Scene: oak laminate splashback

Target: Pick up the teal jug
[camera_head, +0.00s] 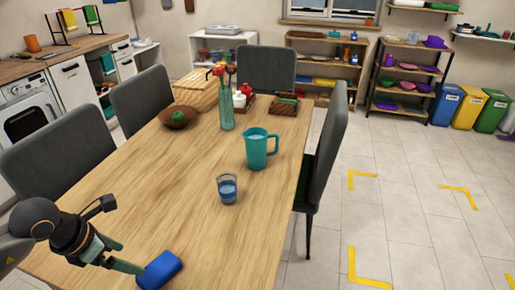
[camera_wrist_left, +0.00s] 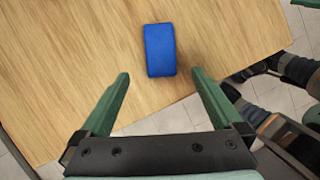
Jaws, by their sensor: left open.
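The teal jug (camera_head: 257,149) stands upright on the wooden table, right of its middle, with its handle to the right. My left gripper (camera_head: 128,258) is over the near left part of the table, well short of the jug. In the left wrist view its two green fingers (camera_wrist_left: 158,88) are spread apart with nothing between them. A blue block (camera_head: 160,269) lies on the table just beyond the fingertips; it also shows in the left wrist view (camera_wrist_left: 160,50). The jug is not in the left wrist view. My right gripper cannot be made out in the head view.
A glass of blue liquid (camera_head: 227,189) stands in front of the jug. Behind are a vase with red flowers (camera_head: 227,108), a brown bowl (camera_head: 178,117) and a dark tray (camera_head: 284,107). Grey chairs (camera_head: 325,150) edge the table. The left middle of the tabletop (camera_head: 140,170) is clear.

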